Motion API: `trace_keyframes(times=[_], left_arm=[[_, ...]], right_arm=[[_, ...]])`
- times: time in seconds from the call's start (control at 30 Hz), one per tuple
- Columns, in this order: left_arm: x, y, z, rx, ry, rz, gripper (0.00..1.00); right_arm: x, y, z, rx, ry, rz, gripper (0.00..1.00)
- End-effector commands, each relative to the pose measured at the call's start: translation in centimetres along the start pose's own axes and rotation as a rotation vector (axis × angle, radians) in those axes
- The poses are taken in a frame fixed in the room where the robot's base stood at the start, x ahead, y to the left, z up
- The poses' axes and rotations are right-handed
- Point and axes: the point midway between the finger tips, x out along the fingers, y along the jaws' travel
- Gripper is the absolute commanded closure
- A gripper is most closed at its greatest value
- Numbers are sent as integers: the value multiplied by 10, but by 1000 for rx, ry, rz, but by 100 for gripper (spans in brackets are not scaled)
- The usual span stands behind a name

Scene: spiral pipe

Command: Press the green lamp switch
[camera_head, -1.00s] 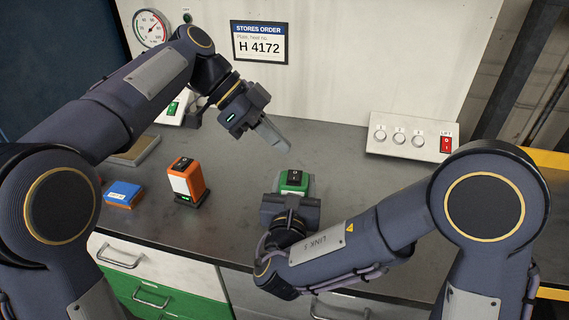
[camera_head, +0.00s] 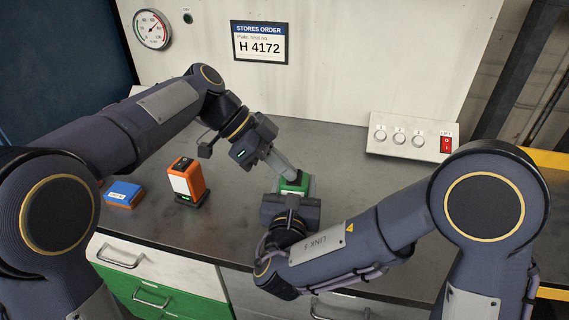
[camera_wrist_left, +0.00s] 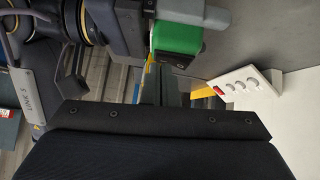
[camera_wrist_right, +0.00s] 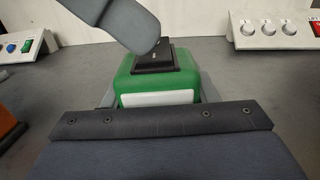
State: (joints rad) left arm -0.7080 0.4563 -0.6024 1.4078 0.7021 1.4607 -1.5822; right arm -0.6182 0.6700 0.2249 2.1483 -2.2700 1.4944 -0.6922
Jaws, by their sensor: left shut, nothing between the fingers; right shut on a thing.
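The green lamp (camera_head: 300,187) is a small green block with a white front panel and a black rocker switch (camera_wrist_right: 156,56) on top. My left gripper (camera_head: 291,174) is shut and empty. Its grey fingertips (camera_wrist_right: 146,42) are at the lamp's top, over the far-left part of the switch. I cannot tell whether they touch it.
An orange lamp (camera_head: 188,181) and a blue box (camera_head: 123,194) stand to the left. A white panel with knobs and a red switch (camera_head: 412,137) is at the back right. In the right wrist view another switch panel (camera_wrist_right: 22,45) stands at the back left.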

Motion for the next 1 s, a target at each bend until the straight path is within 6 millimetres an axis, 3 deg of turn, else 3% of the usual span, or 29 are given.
trace_keyframes(times=[0.6,1.0], left_arm=[[-4,-15,-4,-2,-2,0,100],[-7,-15,-7,1,-1,0,100]], right_arm=[[0,0,0,1,-1,1,79],[0,0,0,1,-1,1,79]])
